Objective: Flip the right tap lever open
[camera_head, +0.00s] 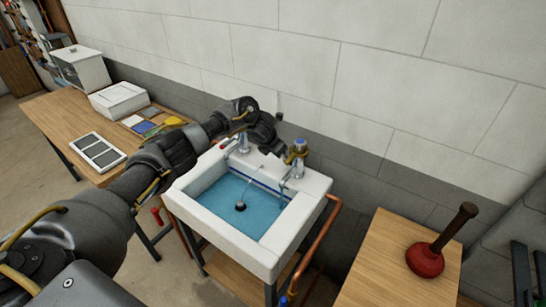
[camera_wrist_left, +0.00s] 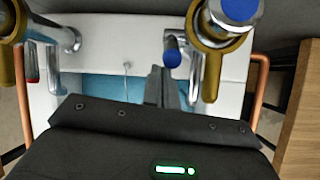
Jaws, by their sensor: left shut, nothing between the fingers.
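The white sink (camera_head: 235,238) stands against the wall with a blue basin inside. The right tap (camera_head: 298,152) is brass and chrome with a blue cap; it shows large at the upper right of the left wrist view (camera_wrist_left: 212,45). A chrome lever with a blue end (camera_wrist_left: 172,52) sticks out beside it. The left tap (camera_head: 243,142) is partly behind my arm. My left gripper (camera_head: 277,148) is beside the right tap, over the sink's back edge. Its fingers (camera_wrist_left: 160,82) are shut and empty, close to the blue-ended lever; contact cannot be told. My right gripper is out of view.
A copper pipe (camera_head: 318,240) runs down the sink's right side. A wooden table (camera_head: 385,270) at the right holds a red plunger (camera_head: 425,260). A wooden bench (camera_head: 60,115) at the left holds white boxes and a tray. The wall is close behind the taps.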

